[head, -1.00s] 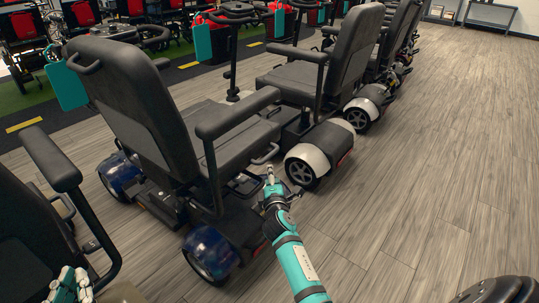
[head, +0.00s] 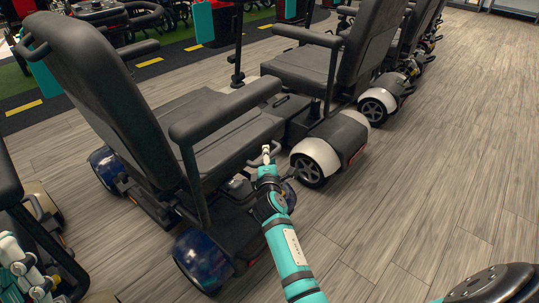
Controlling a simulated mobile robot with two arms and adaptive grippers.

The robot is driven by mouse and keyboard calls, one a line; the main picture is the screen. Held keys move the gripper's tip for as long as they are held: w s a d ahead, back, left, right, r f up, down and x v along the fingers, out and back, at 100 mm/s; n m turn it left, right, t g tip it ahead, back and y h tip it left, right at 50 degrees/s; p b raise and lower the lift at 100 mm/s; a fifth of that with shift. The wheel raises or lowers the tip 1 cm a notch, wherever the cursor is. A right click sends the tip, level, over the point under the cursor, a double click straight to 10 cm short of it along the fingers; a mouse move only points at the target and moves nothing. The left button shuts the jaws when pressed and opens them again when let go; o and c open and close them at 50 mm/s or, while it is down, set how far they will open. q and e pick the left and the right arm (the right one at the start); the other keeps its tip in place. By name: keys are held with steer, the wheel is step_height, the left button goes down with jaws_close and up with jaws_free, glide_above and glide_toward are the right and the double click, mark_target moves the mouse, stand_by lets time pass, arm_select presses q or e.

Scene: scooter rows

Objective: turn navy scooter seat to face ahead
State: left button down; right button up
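The navy scooter has dark blue glossy fenders (head: 204,258) and a black seat (head: 225,135). Its tall backrest (head: 95,85) is on the left and its cushion points to the upper right, unlike the neighbouring seat, which points to the upper left. My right gripper (head: 266,152) is at a thin dark bar (head: 255,162) by the cushion's right edge; its pale fingers are upright and small. I cannot tell whether they touch or close on the bar. My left gripper (head: 18,262) is at the lower left, away from the navy seat, its fingertips unclear.
A scooter with white fenders (head: 318,157) stands close on the right, with more behind it. Another black seat with a tan-fendered scooter (head: 42,205) is at the left edge. The wood-look floor (head: 440,170) on the right is clear.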

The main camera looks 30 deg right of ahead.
steer(key=shift+r, duration=0.1)
jaws_close()
stand_by(0.5)
